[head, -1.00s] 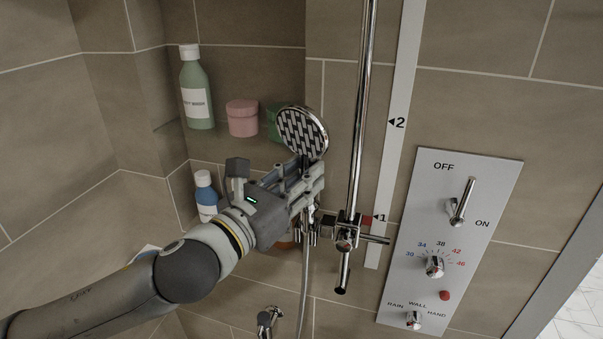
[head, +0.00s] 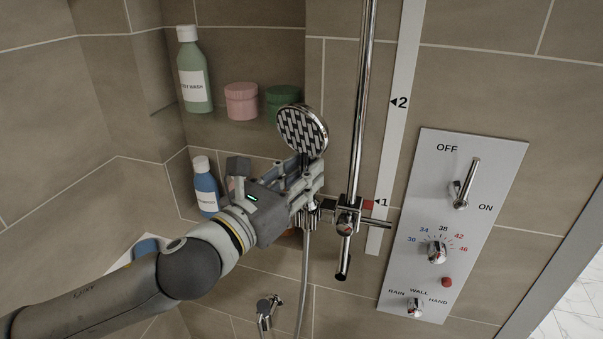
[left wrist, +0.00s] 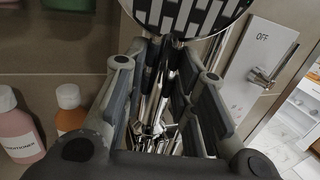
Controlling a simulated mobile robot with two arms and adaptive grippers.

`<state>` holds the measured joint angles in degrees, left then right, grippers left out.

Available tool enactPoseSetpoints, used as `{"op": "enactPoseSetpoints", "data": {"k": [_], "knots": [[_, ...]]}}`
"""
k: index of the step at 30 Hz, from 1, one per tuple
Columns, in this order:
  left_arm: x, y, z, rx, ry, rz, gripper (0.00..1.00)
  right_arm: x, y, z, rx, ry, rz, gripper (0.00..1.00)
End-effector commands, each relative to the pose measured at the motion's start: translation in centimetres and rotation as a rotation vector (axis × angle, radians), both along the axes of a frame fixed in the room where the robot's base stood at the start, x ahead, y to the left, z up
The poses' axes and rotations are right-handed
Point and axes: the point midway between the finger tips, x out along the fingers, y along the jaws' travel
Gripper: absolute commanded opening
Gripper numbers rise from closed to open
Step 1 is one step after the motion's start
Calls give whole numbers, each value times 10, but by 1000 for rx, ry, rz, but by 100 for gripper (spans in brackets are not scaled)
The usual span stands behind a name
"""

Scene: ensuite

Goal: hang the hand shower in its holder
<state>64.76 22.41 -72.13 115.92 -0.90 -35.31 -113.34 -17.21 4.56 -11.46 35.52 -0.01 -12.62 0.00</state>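The hand shower (head: 302,131) has a round chrome head with a dark and light patterned face. It is upright just left of the chrome rail (head: 361,100), its hose (head: 305,270) hanging below. The holder (head: 347,214) is a chrome clamp low on the rail; its arm reaches left to the lower handle. How far the handle sits in it is hidden. My left gripper (head: 307,180) has its fingers on both sides of the handle, below the head. In the left wrist view the handle (left wrist: 160,90) stands between the fingers; contact is unclear. My right gripper is not in view.
A control panel (head: 450,220) with levers and knobs is right of the rail. Shelves at left hold a green bottle (head: 194,72), a pink jar (head: 241,101), a green jar (head: 284,100) and a blue bottle (head: 206,188). A wall outlet (head: 266,308) is below.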

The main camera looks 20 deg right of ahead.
Motion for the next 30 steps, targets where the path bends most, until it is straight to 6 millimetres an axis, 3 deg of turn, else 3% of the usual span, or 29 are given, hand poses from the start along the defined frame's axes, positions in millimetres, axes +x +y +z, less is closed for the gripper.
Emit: {"op": "enactPoseSetpoints", "data": {"k": [1, 6, 17, 23, 30], "knots": [[0, 0, 2, -2, -3, -1, 32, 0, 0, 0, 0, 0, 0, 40], [0, 0, 1, -1, -2, 0, 51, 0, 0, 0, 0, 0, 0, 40], [-2, 3, -1, 1, 2, 1, 51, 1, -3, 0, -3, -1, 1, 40], [-18, 26, -3, 3, 0, 2, 51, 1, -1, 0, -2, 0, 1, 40], [-47, 66, -6, 2, -1, 2, 51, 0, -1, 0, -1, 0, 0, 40]]}}
